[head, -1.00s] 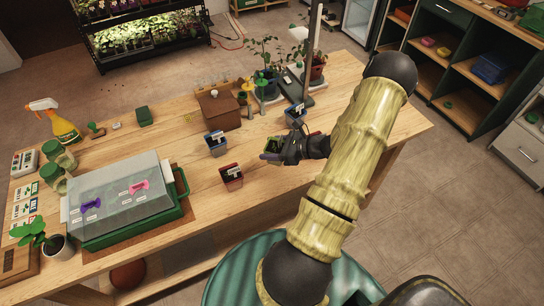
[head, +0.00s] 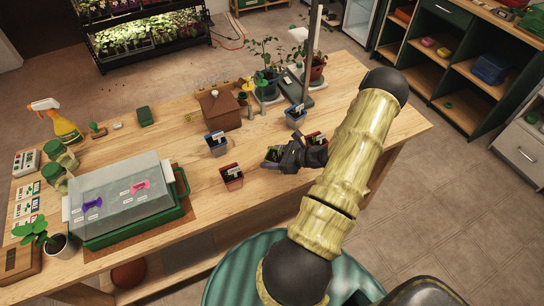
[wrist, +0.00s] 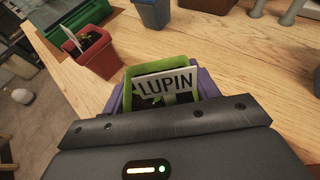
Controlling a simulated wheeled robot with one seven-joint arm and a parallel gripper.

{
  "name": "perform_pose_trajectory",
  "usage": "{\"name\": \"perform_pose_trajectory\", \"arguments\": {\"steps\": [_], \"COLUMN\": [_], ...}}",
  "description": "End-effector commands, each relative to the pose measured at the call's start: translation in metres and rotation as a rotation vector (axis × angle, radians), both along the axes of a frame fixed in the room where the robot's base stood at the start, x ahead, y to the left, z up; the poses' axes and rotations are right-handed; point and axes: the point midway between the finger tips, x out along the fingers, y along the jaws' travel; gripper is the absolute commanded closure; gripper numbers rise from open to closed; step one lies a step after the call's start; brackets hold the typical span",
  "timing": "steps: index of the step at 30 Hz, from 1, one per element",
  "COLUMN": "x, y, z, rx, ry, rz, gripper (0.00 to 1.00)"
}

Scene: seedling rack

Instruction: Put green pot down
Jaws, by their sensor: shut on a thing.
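The green pot (wrist: 184,66) holds dark soil and a white label reading LUPIN. My gripper (wrist: 162,92) is shut on it, with a purple finger pad on each side. In the head view my gripper (head: 280,155) holds the green pot (head: 271,156) at the front part of the wooden table, right of a red pot (head: 231,178). The pot looks close to upright and low over the tabletop. Its base is hidden, so I cannot tell whether it touches the wood.
The red pot also shows in the wrist view (wrist: 98,58), near a blue pot (wrist: 154,14). A green covered tray (head: 140,230) stands left. Bare wood (head: 195,180) lies between.

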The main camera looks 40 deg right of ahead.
Motion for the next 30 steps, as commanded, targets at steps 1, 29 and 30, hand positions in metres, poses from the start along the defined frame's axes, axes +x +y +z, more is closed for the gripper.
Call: {"name": "perform_pose_trajectory", "arguments": {"steps": [1, 29, 30], "x": [0.000, -0.040, -0.046], "y": [0.000, -0.026, -0.030], "z": [0.000, 0.017, 0.020], "rx": [0.001, -0.003, -0.004], "ry": [-0.001, -0.001, 0.000], "rz": [0.000, -0.006, -0.007], "gripper": [0.66, 0.18, 0.18]}}
